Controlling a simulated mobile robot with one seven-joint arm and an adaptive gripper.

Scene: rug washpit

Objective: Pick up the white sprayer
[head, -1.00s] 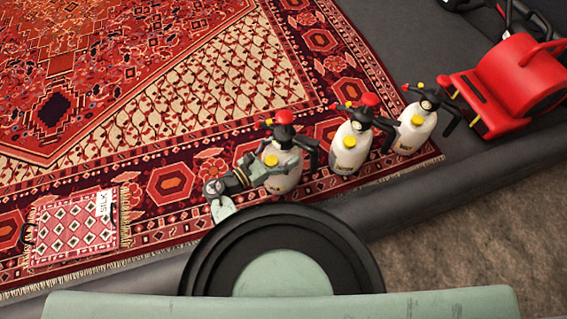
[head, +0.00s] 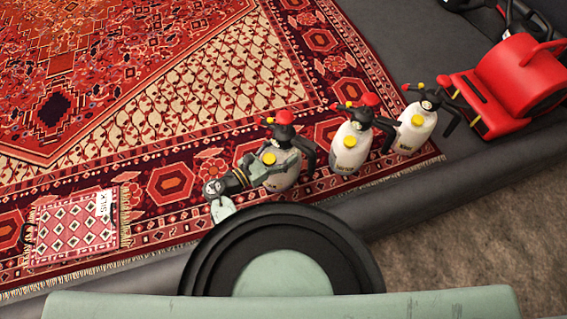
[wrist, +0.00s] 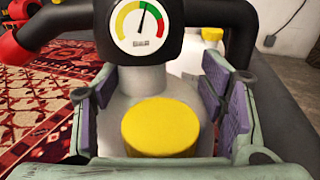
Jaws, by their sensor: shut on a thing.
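Three white sprayers with black pump heads and yellow caps stand in a row on the rug. The leftmost white sprayer (head: 284,176) is upright, with a red knob on top. My gripper (head: 262,168) reaches it from the left and is shut on its upper body. In the wrist view, this sprayer (wrist: 147,84) fills the middle, with its gauge and yellow cap facing me. The purple finger pads of my gripper (wrist: 160,108) lie on both sides of it. Its lower body is hidden there.
The middle sprayer (head: 350,150) stands close to the right of the held one, and the right sprayer (head: 414,130) is beyond it. A red machine (head: 510,85) is at the far right. A small patterned mat (head: 75,228) with a label lies left. A dark padded edge borders the rug (head: 150,100).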

